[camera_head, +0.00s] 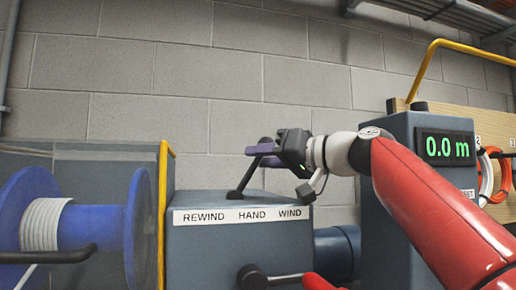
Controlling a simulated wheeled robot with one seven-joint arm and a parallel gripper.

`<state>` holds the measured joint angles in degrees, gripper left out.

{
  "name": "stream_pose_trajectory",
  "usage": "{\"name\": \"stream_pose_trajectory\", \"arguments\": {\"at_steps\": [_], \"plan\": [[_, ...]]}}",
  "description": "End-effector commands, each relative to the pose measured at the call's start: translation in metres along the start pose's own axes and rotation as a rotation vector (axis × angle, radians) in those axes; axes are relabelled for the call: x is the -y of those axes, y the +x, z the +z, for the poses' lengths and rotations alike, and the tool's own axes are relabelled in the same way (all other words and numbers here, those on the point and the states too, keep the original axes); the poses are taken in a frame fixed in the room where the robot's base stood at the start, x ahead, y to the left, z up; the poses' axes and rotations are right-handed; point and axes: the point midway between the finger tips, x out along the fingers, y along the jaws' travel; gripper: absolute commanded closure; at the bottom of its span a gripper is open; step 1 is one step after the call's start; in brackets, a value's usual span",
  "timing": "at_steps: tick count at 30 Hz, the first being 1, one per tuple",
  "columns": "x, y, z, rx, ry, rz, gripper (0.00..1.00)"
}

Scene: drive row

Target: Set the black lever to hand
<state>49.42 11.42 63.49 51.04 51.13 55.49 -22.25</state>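The black lever (248,176) rises from the top of a grey machine box (215,250), behind a white label (240,217) reading REWIND, HAND, WIND. It leans to the right, with its foot between REWIND and HAND in this view. Its upper end meets the purple fingers of my gripper (264,152) in the picture. My gripper comes in from the right, above the box. Whether the fingers touch or close around the lever cannot be told, as they overlap it and are seen side-on.
A blue reel (110,222) with pale cable stands at left beside a yellow rail (163,205). A black-knobbed rod (252,276) sits on the box front. At right, a grey cabinet (400,132) has a display (446,147) reading 0.0 m. Coils hang on a wooden board (486,120).

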Motion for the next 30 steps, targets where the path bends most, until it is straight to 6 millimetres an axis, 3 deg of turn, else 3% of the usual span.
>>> {"name": "stream_pose_trajectory", "arguments": {"at_steps": [4, 12, 20, 30], "plan": [[0.0006, 0.0113, -0.0005, 0.001, 0.001, 0.0, 0.66], [-0.0003, 0.013, 0.001, 0.001, 0.0, 0.001, 0.66], [-0.0004, 0.0127, 0.0008, 0.0, 0.0, 0.001, 0.99], [0.0001, 0.0127, 0.0001, 0.002, -0.003, 0.002, 1.0]]}}
